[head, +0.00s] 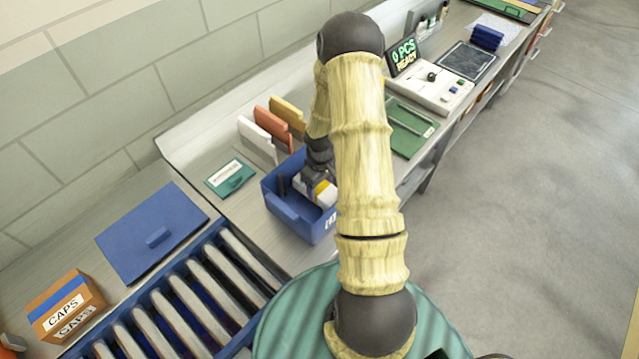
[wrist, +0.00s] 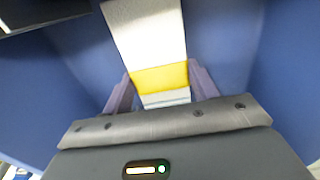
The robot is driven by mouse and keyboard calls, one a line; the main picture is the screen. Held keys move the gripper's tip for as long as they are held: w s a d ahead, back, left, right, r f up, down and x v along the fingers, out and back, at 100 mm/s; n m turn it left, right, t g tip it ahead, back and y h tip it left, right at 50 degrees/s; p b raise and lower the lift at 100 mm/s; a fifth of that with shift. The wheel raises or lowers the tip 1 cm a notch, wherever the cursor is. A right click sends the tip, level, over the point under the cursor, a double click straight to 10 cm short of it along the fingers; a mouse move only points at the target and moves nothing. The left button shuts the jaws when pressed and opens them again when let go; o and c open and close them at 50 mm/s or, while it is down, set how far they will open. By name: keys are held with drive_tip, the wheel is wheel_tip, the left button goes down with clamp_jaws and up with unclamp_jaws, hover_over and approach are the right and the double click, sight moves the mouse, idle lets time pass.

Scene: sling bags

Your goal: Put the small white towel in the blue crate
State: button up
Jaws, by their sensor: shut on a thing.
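The blue crate (head: 285,212) stands on the counter left of my arm in the head view, and its blue walls (wrist: 60,75) surround my gripper in the wrist view. My gripper (wrist: 160,78) is down inside the crate. It is shut on the small white towel (wrist: 147,32), which has a yellow band. The towel lies between the two fingers and extends away from them. In the head view the towel (head: 325,193) shows inside the crate's walls. My arm hides the right part of the crate. I cannot tell whether the towel touches the crate floor.
White, orange and yellow upright panels (head: 272,127) stand behind the crate. A teal card (head: 230,178) lies to its left. A roller conveyor (head: 190,300), a blue panel (head: 152,232) and a CAPS box (head: 66,306) are at lower left. A control unit (head: 431,88) stands farther along the counter.

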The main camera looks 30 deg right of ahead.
sight(320, 188)
drive_tip(key=o, duration=1.1)
drive_tip(key=shift+f, duration=0.1)
wheel_tip(320, 188, up, 12)
drive_tip(key=b, duration=0.2)
drive_tip(key=shift+r+b, duration=0.2)
drive_tip(key=shift+b, duration=0.15)
